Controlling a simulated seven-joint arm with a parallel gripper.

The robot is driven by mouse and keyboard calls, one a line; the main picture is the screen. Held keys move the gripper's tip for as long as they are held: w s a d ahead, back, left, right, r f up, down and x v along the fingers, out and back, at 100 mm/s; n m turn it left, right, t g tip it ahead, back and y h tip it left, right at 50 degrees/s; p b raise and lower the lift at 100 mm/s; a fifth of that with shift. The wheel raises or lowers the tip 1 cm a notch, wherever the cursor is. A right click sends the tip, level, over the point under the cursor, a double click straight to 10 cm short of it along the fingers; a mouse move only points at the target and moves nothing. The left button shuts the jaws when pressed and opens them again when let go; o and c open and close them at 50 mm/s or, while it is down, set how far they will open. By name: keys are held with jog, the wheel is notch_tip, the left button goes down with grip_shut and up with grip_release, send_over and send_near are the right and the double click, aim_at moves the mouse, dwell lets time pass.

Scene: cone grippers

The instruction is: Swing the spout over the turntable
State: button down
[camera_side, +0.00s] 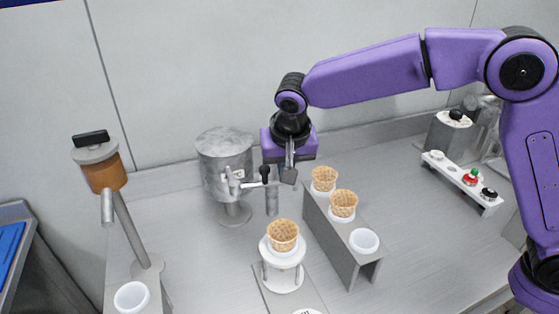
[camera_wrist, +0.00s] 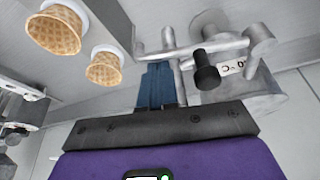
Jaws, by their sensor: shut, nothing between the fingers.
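A grey metal tank (camera_side: 225,160) stands at the back, with a spout (camera_side: 272,202) on a side pipe pointing down. A black-knobbed lever (camera_side: 265,172) sits on the pipe; the pipe (camera_wrist: 215,50) and black knob (camera_wrist: 206,76) also show in the wrist view. The white round turntable (camera_side: 283,285) stands in front, holding a waffle cup (camera_side: 283,234). The spout end appears just behind and left of the cup; the exact gap is unclear. My gripper (camera_side: 288,178) is shut and empty, right beside the spout pipe. Its fingers (camera_wrist: 157,72) reach the pipe's end; contact is unclear.
A grey rack (camera_side: 330,235) right of the turntable holds two waffle cups (camera_side: 324,178) (camera_side: 343,203) and an empty white ring (camera_side: 364,241). A brown-and-grey dispenser (camera_side: 105,170) stands left. A button panel (camera_side: 462,182) is at far right.

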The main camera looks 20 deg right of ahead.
jog(key=s+a+m, duration=0.1)
jog(key=s+m, duration=0.1)
jog(key=s+a+m+g+h, duration=0.1)
jog(key=s+m, duration=0.1)
jog(key=m, duration=0.1)
jog(key=s+a+m+h, duration=0.1)
jog(key=s+m, duration=0.1)
jog(key=m, duration=0.1)
jog(key=shift+s+a+g, duration=0.2)
jog(key=shift+s+g, duration=0.1)
jog(key=shift+s+a, duration=0.35)
jog(key=shift+a, duration=0.1)
jog(key=shift+s+a, duration=0.2)
jog(key=shift+a, duration=0.1)
jog(key=shift+r, duration=0.1)
jog(key=v, duration=0.9)
jog(key=shift+w+r+h, duration=0.25)
jog(key=shift+r+h, duration=0.05)
jog(key=shift+r, duration=0.05)
